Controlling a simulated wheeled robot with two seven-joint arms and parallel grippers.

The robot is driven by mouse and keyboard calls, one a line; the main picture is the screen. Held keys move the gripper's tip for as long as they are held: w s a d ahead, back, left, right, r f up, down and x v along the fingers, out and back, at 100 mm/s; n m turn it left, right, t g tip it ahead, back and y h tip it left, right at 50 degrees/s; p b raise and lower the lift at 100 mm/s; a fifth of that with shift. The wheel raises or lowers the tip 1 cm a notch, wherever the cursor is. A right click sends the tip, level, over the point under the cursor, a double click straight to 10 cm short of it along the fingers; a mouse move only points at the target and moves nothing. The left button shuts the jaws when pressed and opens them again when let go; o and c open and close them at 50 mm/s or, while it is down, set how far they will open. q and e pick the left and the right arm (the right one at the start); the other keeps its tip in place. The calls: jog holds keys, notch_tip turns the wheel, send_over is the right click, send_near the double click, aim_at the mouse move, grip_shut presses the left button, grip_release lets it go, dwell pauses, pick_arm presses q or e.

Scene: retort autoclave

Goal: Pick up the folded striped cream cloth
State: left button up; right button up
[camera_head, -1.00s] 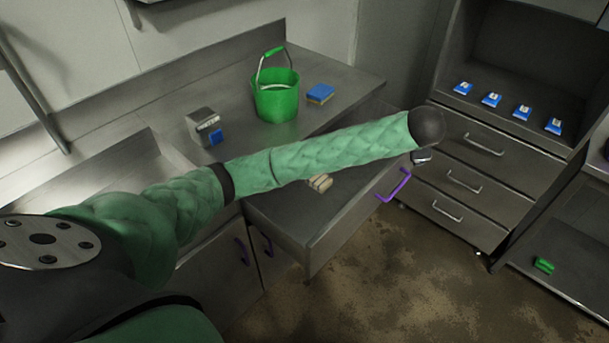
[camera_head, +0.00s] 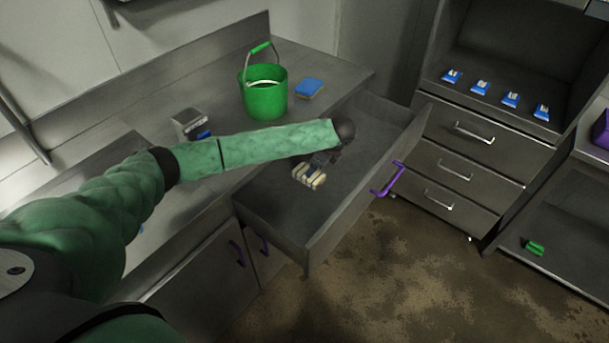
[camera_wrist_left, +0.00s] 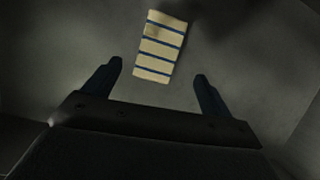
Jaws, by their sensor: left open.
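The folded striped cream cloth (camera_head: 310,177) lies on the floor of the open drawer (camera_head: 345,215), partly hidden by my left arm in the head view. In the left wrist view the cloth (camera_wrist_left: 160,47) is a cream rectangle with dark blue stripes, slightly tilted. My left gripper (camera_wrist_left: 158,82) is open and empty, its two fingers spread apart. The cloth lies beyond the fingertips, about centred between them and not touched. In the head view the left gripper (camera_head: 318,160) is small and dark, inside the drawer area near the cloth. My right gripper is not in view.
A green bucket (camera_head: 265,98) and a blue sponge (camera_head: 309,88) stand on the counter above the drawer. The drawer's walls and purple handle (camera_head: 388,180) border the space. A small box (camera_head: 188,124) is on the counter behind my arm. The drawer's right part is clear.

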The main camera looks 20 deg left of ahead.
pick_arm(q)
jog(key=shift+m, duration=0.4)
jog(key=shift+p+x, duration=0.4)
jog(key=shift+x, duration=0.6)
jog(key=p+x, duration=0.1)
jog(key=x, duration=0.1)
jog(key=p+x, duration=0.1)
jog(key=x, duration=0.2)
jog(key=shift+s+d, duration=0.15)
jog(key=shift+s, duration=0.1)
jog(key=shift+f+p, duration=0.3)
jog(key=shift+f, duration=0.15)
jog(key=c, duration=1.1)
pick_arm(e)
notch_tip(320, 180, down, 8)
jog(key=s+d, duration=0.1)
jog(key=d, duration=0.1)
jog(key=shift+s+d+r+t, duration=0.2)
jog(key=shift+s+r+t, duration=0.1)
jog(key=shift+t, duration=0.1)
